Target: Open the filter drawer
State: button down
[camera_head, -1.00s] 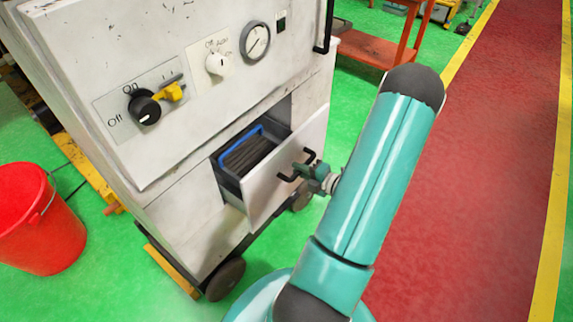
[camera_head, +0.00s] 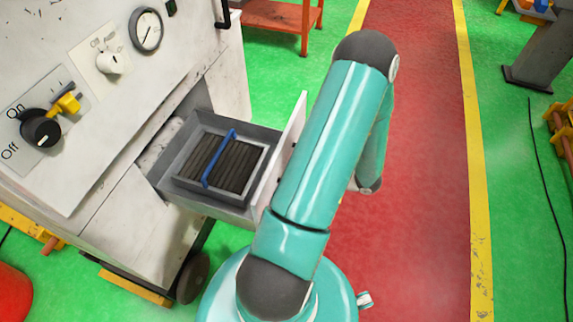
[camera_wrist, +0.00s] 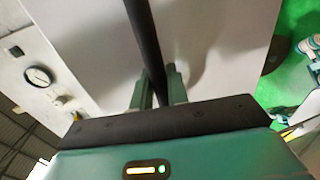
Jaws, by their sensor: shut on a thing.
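The filter drawer (camera_head: 245,207) stands pulled well out of the white cabinet (camera_head: 130,215). Inside it lies a dark ribbed filter (camera_head: 230,165) in a grey frame with a blue strap (camera_head: 213,172) across it. In the wrist view, my gripper (camera_wrist: 160,85) is shut on the black bar handle (camera_wrist: 146,45) against the pale drawer front (camera_wrist: 215,50). In the head view my teal arm hides the gripper, the handle and part of the drawer front.
A black knob (camera_head: 40,128) with a yellow padlock (camera_head: 67,103), a white switch (camera_head: 110,62) and a gauge (camera_head: 147,30) are on the cabinet. A red bucket (camera_head: 12,295) stands lower left. An orange-red bench (camera_head: 285,18) is behind. The red walkway (camera_head: 415,200) at right is clear.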

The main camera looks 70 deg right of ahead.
jog(key=shift+s, duration=0.3)
jog(key=c, duration=1.4)
grip_release()
jog(key=shift+c, duration=0.2)
jog(key=v, duration=1.3)
jog(key=shift+s, duration=0.35)
jog(key=shift+s+r, duration=0.1)
